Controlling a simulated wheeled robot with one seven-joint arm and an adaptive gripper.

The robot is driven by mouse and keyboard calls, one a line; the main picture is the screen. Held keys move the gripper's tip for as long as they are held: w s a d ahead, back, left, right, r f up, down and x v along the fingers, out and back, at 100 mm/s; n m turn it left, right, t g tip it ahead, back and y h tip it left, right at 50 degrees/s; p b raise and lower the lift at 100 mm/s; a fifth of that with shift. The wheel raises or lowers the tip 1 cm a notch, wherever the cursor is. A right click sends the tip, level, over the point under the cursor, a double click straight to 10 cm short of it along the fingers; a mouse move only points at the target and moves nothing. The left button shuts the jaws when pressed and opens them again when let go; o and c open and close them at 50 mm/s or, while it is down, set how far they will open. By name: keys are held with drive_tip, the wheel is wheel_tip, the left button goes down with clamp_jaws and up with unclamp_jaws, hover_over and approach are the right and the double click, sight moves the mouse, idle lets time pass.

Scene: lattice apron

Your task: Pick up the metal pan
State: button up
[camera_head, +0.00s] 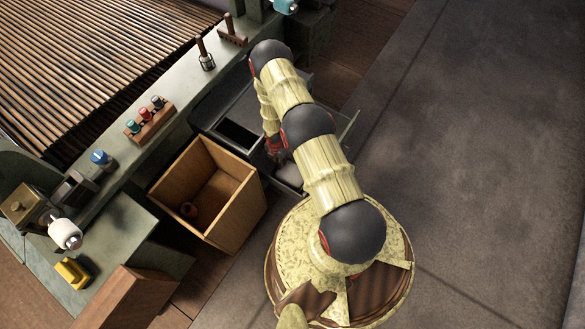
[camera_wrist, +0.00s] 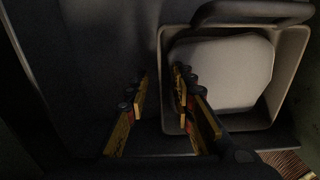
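What looks like the metal pan (camera_wrist: 271,119) is a grey, squarish, rounded vessel in the right half of the wrist view. A pale grey slab-like surface (camera_wrist: 220,70) fills its inside. A dark bar like a handle (camera_wrist: 250,10) crosses its top end. My gripper (camera_wrist: 160,78) is open, with a gap between its fingers. In the picture, the pan's left wall falls between the fingers, and the right finger overlaps the pan. I cannot tell whether they touch. In the head view, my arm hides most of this spot and the gripper (camera_head: 274,146) is small and dark.
A dark grey cabinet or bin (camera_head: 215,105) surrounds the gripper's spot. An open wooden box (camera_head: 243,213) with a small reddish-brown round thing inside stands left of my base. A green bench (camera_head: 182,95) with spools (camera_head: 152,112) runs behind. The floor at right is clear.

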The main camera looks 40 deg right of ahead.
drive_tip(key=shift+f, duration=0.55)
drive_tip(key=shift+c, duration=0.4)
clamp_jaws()
